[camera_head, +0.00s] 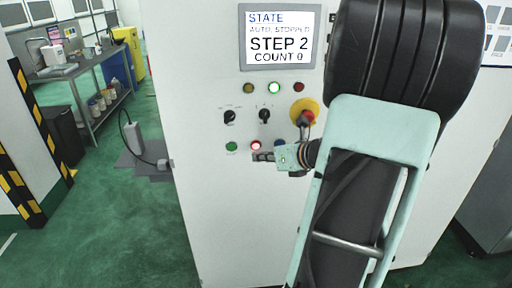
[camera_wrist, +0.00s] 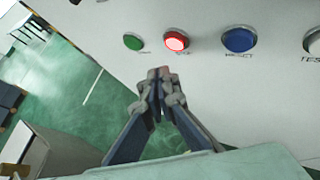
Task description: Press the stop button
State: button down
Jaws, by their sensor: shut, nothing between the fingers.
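The red stop button (camera_head: 256,145) glows on the white control panel, between a green button (camera_head: 231,147) and a blue button (camera_head: 280,144). In the wrist view the lit stop button (camera_wrist: 176,41) is just beyond my fingertips, slightly right of them in the picture. My gripper (camera_head: 262,157) is shut and empty, its tips just below the stop button in the head view. In the wrist view the shut fingertips (camera_wrist: 160,74) appear apart from the button; the exact gap to the panel is hard to tell.
A red-and-yellow emergency stop (camera_head: 305,112) sits above my gripper, partly near my wrist. Two black selector knobs (camera_head: 264,116) sit above the buttons. A lit green lamp (camera_head: 274,88) is higher up. Open green floor lies left.

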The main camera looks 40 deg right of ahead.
jog(key=shift+s+a, duration=0.4)
jog(key=shift+s, duration=0.25)
jog(key=shift+s+a, duration=0.4)
jog(key=shift+s, duration=0.2)
